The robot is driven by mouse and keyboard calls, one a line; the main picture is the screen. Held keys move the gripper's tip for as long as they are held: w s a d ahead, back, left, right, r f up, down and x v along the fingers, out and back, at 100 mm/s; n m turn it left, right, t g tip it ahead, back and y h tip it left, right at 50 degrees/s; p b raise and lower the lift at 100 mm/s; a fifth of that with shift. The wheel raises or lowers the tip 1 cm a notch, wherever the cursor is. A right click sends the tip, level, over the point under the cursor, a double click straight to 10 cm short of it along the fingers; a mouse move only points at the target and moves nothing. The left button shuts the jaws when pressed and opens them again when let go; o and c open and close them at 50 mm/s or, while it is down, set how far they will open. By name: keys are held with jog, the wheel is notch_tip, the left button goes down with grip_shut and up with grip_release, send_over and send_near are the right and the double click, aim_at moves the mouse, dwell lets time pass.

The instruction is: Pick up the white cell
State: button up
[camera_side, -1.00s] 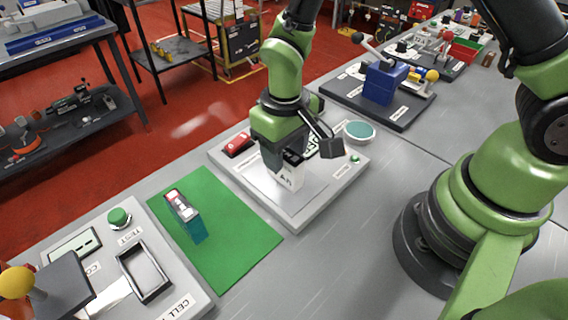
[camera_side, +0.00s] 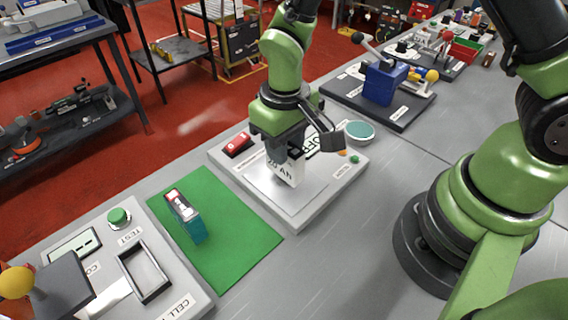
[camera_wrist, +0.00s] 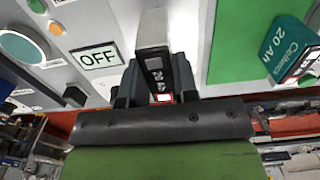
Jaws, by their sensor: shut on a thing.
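The white cell (camera_side: 288,172) stands on the light grey tray (camera_side: 307,212) in the middle of the bench, with black lettering on its face. My gripper (camera_side: 288,150) is above it, pointing down, and is shut on its upper part. The side view does not show clearly whether the cell's base touches the tray.
A teal cell (camera_side: 187,216), also seen in the wrist view (camera_wrist: 290,48), stands on the green mat (camera_side: 240,240). A test station with an empty frame (camera_side: 144,273) is front left.

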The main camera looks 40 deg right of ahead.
jog(key=shift+r, duration=1.7)
